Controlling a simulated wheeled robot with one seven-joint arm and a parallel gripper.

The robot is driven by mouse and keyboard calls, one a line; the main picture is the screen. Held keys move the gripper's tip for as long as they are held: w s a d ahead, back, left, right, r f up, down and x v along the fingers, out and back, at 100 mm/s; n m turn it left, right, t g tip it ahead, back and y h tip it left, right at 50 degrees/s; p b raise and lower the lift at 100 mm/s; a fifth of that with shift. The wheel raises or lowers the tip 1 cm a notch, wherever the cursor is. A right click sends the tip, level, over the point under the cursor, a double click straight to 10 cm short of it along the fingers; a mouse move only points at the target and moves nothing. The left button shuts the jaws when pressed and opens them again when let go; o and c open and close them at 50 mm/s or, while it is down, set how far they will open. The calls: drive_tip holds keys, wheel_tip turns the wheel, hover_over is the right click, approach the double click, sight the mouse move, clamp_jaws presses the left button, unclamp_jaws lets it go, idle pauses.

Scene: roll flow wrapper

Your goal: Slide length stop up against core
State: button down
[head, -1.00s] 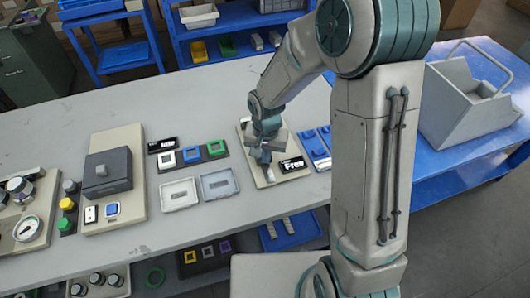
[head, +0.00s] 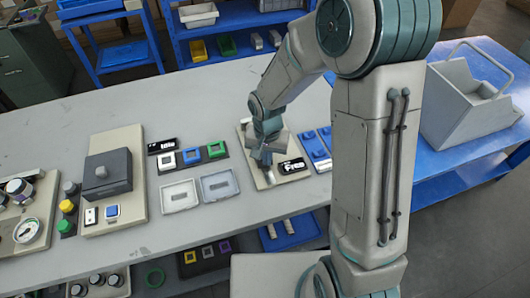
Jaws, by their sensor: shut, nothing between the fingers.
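My gripper (head: 266,158) is shut with nothing visible between its fingers, pointing down over a small beige panel (head: 260,186) on the grey table. A small pale piece (head: 270,177), perhaps the length stop, shows on the panel just below the fingertips. I cannot tell whether the fingers touch it. A black label reading "Free" (head: 291,166) sits on the panel to the right of the gripper. I cannot make out the core; my gripper and wrist cover the upper part of the panel.
Blue blocks (head: 316,148) lie right of the panel. Two shallow grey trays (head: 218,198) and a dark strip with white, blue and green square frames (head: 191,157) lie to its left. A beige board with a dark grey box (head: 108,174) stands further left.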

wheel_tip(320, 180, up, 7)
drive_tip(key=p, duration=0.4)
drive_tip(key=shift+r, duration=0.15)
idle(0.5)
drive_tip(key=shift+w+a, duration=0.1)
drive_tip(key=s+d+r+n+t, duration=0.1)
drive_tip(key=s+d+r+t, duration=0.1)
drive_tip(key=s+d+r, duration=0.4)
drive_tip(key=s+d+r+n+t, duration=0.1)
drive_tip(key=s+d+r, duration=0.5)
drive_tip(key=r, duration=0.5)
drive_tip(key=s, duration=0.2)
drive_tip(key=shift+s+d+r+n+t, duration=0.3)
drive_tip(key=shift+d+r+n+t, duration=0.05)
drive_tip(key=shift+r+n+t, duration=0.05)
drive_tip(key=shift+w, duration=0.1)
